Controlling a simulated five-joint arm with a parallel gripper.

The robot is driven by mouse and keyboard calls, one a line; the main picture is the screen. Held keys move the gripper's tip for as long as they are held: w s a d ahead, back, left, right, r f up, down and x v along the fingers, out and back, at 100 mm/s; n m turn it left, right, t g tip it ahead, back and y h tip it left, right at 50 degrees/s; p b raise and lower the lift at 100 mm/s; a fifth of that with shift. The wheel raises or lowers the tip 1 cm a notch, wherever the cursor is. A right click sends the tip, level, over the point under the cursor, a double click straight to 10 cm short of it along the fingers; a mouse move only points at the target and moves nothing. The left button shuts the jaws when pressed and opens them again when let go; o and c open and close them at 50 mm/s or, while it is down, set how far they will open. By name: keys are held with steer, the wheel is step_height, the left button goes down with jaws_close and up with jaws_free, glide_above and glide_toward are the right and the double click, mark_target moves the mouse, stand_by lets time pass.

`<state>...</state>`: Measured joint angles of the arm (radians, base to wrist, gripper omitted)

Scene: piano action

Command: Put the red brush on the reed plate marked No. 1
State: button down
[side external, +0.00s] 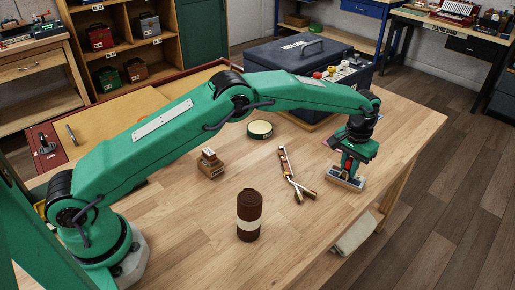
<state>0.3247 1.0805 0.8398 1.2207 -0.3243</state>
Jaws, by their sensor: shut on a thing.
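My gripper (350,164) points down near the right edge of the wooden table. It is shut on a small red thing (349,171), which looks like the red brush; the jaws hide most of it. A pale plate-like block with a dark blue-grey top (346,180) lies directly under the gripper. I cannot tell if the brush touches it. No No. 1 marking is readable at this size, so I cannot tell if this is the reed plate.
A dark blue toolbox (290,62) stands behind. The front middle is clear.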

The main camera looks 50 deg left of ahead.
mark_target(351, 159)
steer(key=shift+f, duration=0.1)
steer(key=c, duration=1.3)
jaws_free()
steer(key=shift+c, duration=0.2)
step_height(351, 159, up, 12)
steer(key=shift+r, duration=0.15)
